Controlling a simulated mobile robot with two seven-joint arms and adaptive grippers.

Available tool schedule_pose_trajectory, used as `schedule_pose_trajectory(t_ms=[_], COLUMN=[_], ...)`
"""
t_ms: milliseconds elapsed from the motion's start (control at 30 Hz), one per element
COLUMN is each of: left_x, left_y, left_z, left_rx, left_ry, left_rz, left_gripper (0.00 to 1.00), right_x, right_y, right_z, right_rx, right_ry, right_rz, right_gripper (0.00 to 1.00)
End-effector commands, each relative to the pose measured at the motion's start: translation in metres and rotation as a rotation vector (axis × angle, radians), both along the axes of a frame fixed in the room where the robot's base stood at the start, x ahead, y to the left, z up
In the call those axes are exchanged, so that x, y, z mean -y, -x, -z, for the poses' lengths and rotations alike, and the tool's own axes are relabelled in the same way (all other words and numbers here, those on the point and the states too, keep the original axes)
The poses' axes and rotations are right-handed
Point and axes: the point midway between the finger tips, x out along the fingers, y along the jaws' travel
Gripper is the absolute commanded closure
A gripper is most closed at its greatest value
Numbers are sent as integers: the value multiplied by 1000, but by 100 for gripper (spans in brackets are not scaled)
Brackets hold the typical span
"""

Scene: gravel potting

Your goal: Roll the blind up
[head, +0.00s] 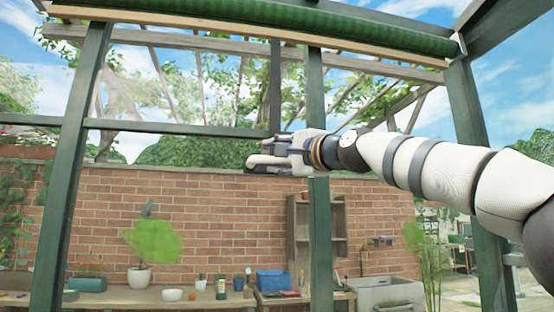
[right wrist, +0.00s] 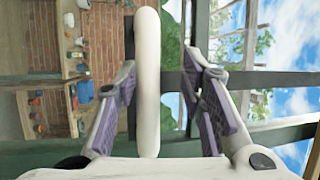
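The blind (head: 270,14) is a dark green roll along the top of the frame, above a pale wooden rail. No cloth hangs below it. My right gripper (head: 262,162) is stretched out from the right in front of the green middle post, well below the blind. In the right wrist view my right gripper (right wrist: 158,70) has its two purple-padded fingers apart. A pale, round-ended bar (right wrist: 147,80) stands between them, closer to the left finger, with a gap to the right one. I cannot tell what the bar belongs to. My left gripper is out of view.
Green posts (head: 72,170) and a crossbar frame the opening. Behind are a brick wall (head: 220,215), a wooden shelf (head: 297,235) and a bench (head: 140,297) with a potted plant (head: 140,275), several pots and a blue box (head: 273,280). Open air surrounds the gripper.

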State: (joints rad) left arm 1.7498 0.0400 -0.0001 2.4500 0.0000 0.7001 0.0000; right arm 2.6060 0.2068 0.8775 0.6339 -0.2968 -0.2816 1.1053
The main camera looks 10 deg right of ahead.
Motion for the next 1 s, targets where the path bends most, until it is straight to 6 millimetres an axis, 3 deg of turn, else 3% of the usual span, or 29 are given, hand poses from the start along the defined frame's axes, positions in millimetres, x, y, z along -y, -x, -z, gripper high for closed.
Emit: schedule_pose_trajectory(t_ms=[233,633,1000], left_x=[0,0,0], left_y=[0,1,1], left_z=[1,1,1], left_rx=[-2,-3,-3], left_ry=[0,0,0], left_rz=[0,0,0], left_gripper=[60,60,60], right_x=[3,28,31], right_y=[7,61,67], right_z=[3,12,14], right_rx=[-3,-1,-1], right_ry=[6,1,0], right_rz=[-2,-1,0], right_gripper=[64,64,64])
